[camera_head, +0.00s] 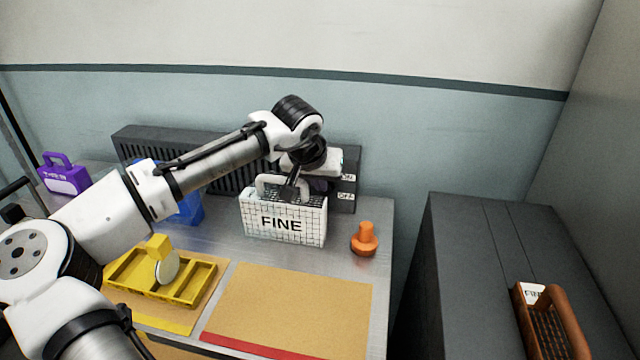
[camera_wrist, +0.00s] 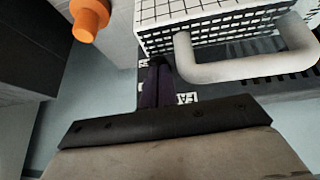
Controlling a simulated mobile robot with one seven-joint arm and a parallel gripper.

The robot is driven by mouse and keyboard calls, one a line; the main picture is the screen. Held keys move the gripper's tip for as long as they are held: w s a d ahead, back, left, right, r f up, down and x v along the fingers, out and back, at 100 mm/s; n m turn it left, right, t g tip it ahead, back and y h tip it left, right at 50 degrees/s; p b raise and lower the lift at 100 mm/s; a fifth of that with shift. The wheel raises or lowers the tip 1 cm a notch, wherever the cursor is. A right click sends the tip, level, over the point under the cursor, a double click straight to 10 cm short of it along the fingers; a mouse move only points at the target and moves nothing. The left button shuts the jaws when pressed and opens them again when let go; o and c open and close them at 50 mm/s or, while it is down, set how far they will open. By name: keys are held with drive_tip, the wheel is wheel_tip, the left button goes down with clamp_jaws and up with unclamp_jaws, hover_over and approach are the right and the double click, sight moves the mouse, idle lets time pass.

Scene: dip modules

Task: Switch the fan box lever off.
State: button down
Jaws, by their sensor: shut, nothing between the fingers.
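The fan box (camera_head: 225,165) is a long dark grey box with a slotted front, standing at the back of the bench against the wall. Whether the fingers touch the box or lever I cannot tell.
A white grid-patterned basket (camera_head: 284,221) marked FINE, handle raised, stands just in front of the fan box, close to my gripper. An orange knob-shaped piece (camera_head: 365,240) stands right of it. A yellow tray (camera_head: 190,298) and tan mat (camera_head: 295,305) lie in front.

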drive_tip(key=shift+s+a+f+t+b, duration=0.1)
drive_tip(key=shift+s+f+t+b, duration=0.1)
drive_tip(key=shift+f+t+b, duration=0.1)
drive_tip(key=shift+r, duration=0.2)
drive_tip(key=shift+r+p, duration=0.7)
drive_tip(key=shift+p, duration=0.1)
